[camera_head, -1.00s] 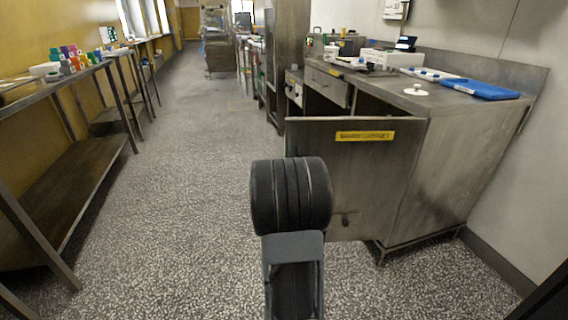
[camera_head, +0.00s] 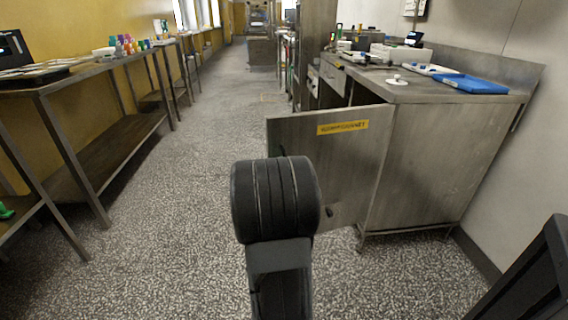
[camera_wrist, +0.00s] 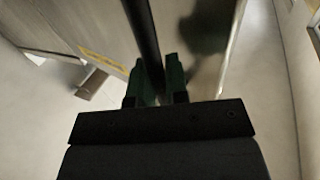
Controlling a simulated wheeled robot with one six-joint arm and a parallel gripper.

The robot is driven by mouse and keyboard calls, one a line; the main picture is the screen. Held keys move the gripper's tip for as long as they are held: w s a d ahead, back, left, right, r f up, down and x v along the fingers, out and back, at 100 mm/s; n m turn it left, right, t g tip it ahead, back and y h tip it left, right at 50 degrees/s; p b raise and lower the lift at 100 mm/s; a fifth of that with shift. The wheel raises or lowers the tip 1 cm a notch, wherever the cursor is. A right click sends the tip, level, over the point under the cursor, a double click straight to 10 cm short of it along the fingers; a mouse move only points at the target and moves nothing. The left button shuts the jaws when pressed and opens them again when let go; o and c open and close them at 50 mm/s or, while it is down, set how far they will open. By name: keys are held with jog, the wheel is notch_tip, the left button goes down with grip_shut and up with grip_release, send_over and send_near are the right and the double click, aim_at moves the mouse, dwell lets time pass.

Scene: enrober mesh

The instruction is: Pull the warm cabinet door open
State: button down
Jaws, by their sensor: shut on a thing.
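The warm cabinet door (camera_head: 345,160) is a grey metal panel with a yellow label (camera_head: 343,127). In the head view it stands open, swung out from the metal cabinet (camera_head: 440,150) on its right-hand side. My gripper (camera_wrist: 156,84) has dark green fingers, shut on a dark bar (camera_wrist: 143,35), which looks like the door's handle. The door with its yellow label also shows in the wrist view (camera_wrist: 100,58), left of the bar. In the head view my own arm hides the gripper and the handle.
On the cabinet top lie a blue tray (camera_head: 470,84) and a white lid-like item (camera_head: 397,81). A long metal table (camera_head: 90,75) runs along the left wall. Speckled floor (camera_head: 190,190) between is clear. A wall stands close on the right.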

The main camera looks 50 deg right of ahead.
jog(key=shift+s+r, duration=0.1)
jog(key=shift+s, duration=0.1)
jog(key=c, duration=1.1)
grip_release()
jog(key=shift+w, duration=0.1)
jog(key=shift+c, duration=0.2)
jog(key=shift+a, duration=0.1)
jog(key=b+v, duration=0.4)
jog(key=v, duration=0.9)
jog(key=shift+a, duration=0.25)
